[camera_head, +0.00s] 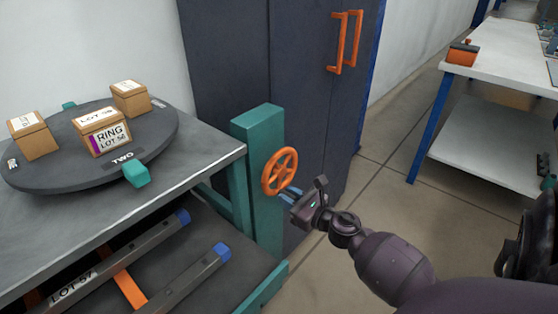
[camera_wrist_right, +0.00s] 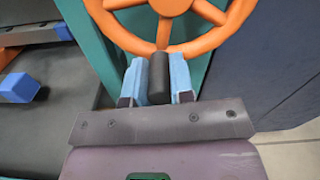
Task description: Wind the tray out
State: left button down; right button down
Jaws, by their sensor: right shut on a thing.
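An orange handwheel (camera_head: 280,171) is mounted on a teal post (camera_head: 259,190) beside the bench. My right gripper (camera_head: 290,191) is at the wheel's lower right. In the right wrist view its blue fingers (camera_wrist_right: 158,80) are shut around a dark cylindrical handle (camera_wrist_right: 158,77) in front of the orange rim (camera_wrist_right: 200,45). The tray (camera_head: 200,262), a dark lower surface with blue-tipped rails, lies under the bench top at lower left. Its left part runs out of the picture. My left gripper is in neither view.
A round dark turntable (camera_head: 50,172) with several cardboard boxes stands on the bench top. A dark cabinet (camera_head: 275,60) with orange handles stands behind the post. A white table (camera_head: 510,75) is at right. The floor (camera_head: 400,215) between is clear.

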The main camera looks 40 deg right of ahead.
jog(key=shift+d+f+n+b, duration=0.4)
jog(key=shift+n+b, duration=0.2)
jog(key=shift+n, duration=0.3)
jog(key=shift+d+r+n+b, duration=0.25)
jog(key=shift+d+n+b, duration=0.1)
jog(key=shift+n, duration=0.15)
jog(key=shift+r, duration=0.1)
jog(key=c, duration=1)
grip_release()
jog(key=s, duration=0.7)
jog(key=s+d+b, duration=0.1)
jog(key=s, duration=0.2)
jog(key=shift+s, duration=0.35)
